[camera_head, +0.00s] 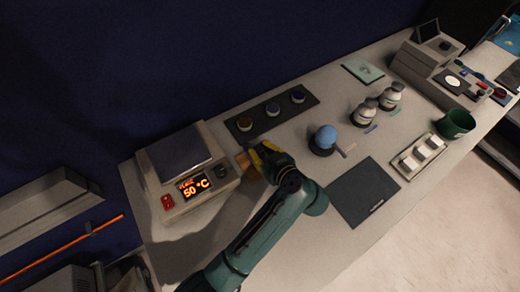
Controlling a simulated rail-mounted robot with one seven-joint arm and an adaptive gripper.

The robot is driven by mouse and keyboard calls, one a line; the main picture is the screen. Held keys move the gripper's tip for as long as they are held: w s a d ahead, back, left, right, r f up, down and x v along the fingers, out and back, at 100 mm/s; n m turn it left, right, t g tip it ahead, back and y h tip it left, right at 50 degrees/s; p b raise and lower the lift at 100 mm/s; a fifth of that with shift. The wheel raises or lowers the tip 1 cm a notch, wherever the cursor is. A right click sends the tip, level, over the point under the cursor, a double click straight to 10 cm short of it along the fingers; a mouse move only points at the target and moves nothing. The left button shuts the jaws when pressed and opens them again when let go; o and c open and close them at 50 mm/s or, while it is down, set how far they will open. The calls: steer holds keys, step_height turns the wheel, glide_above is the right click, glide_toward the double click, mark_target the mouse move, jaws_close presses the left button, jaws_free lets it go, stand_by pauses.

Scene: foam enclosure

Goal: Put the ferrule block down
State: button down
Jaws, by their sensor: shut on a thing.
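My gripper (257,158), with yellow on its fingers, is shut on a small tan-orange block (243,162), which I take as the ferrule block. The block shows at the left of the fingertips, beside the right edge of the hot plate (171,202). The fingers and my green arm hide part of the block. I cannot tell whether its underside touches the table. The hot plate has a dark flat top and an orange display reading 50 °C.
A dark strip with several round pots (258,131) lies behind my gripper. A blue ball on a dark base (325,138) stands to the right. A dark mat (367,193) lies right of my arm. A white tray (406,170) and green cup (457,123) stand farther right.

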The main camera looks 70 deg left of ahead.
steer(key=c, duration=1.3)
jaws_free()
steer(key=shift+f, duration=0.2)
steer(key=o, duration=0.3)
steer(key=shift+r, duration=0.1)
steer(key=shift+r, duration=0.15)
steer(key=v, duration=1.2)
steer(key=shift+p, duration=0.35)
